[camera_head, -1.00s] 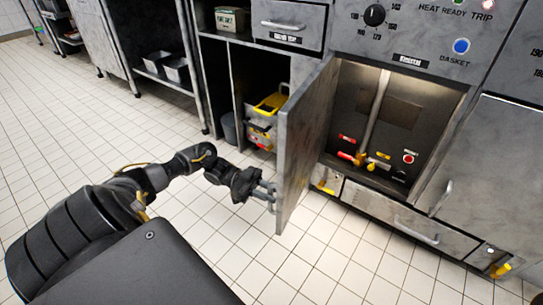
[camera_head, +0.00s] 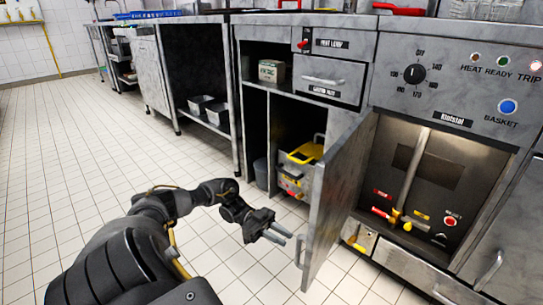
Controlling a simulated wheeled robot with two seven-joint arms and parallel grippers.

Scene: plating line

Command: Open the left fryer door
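The left fryer door (camera_head: 338,195) is a grey metal panel standing swung open, hinged beside the fryer cabinet (camera_head: 440,185). Its bar handle (camera_head: 299,252) is on the face turned to the left, near the free edge. My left gripper (camera_head: 279,233) is just left of the handle, its two fingers apart and pointing at the door. A small gap seems to show between fingertips and handle, and nothing is between the fingers. My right gripper is out of view.
Inside the fryer cabinet are a pipe, a yellow valve (camera_head: 396,217) and a red button (camera_head: 450,221). A closed neighbouring door (camera_head: 505,235) is at right. The tiled floor at left is clear.

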